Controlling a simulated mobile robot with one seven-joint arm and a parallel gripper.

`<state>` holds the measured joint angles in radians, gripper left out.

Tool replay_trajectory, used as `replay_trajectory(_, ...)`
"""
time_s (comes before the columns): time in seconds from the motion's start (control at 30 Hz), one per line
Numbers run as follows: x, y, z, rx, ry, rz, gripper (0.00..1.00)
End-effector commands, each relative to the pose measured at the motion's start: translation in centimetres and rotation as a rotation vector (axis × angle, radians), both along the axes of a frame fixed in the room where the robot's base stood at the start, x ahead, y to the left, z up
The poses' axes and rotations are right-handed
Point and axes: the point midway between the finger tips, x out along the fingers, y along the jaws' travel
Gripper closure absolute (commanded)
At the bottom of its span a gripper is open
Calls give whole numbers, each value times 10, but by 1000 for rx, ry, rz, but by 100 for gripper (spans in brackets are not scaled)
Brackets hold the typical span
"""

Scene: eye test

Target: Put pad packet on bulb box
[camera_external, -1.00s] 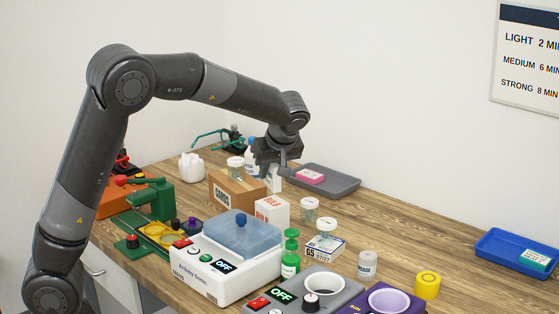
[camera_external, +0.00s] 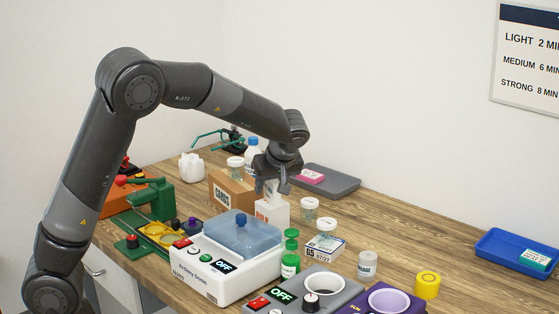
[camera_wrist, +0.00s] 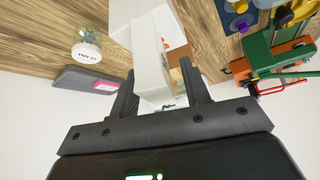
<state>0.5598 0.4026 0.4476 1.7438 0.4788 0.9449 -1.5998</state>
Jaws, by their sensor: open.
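The pad packet (camera_external: 269,187) is a slim white block standing upright at the top of the bulb box, seemingly resting on it. The bulb box (camera_external: 272,213) is white with red lettering and stands on the bench behind the white machine. My gripper (camera_external: 272,184) is open, its fingers around the packet's upper part. In the wrist view, the packet (camera_wrist: 150,68) lies between my two fingers (camera_wrist: 162,92), close to the left one, with a gap to the right one. The bulb box (camera_wrist: 172,30) shows beyond it. The contact between packet and box is partly hidden.
A brown cards carton (camera_external: 231,191) stands left of the box, and lidded jars (camera_external: 309,209) stand to its right. The white machine (camera_external: 227,268) is in front. A grey tray (camera_external: 340,184) with a pink item is behind.

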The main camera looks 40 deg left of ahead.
Motion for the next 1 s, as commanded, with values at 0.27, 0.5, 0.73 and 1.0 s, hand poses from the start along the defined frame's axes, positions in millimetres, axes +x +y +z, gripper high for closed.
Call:
replay_trajectory(0.27, -1, -4, 9, -1, -2, -2, 57)
replay_trajectory(0.5, -10, -27, 48, -2, -5, -3, 57)
replay_trajectory(0.73, -20, -50, 86, -1, -3, -3, 57)
replay_trajectory(1.0, -29, -55, 105, -12, 9, -12, 57)
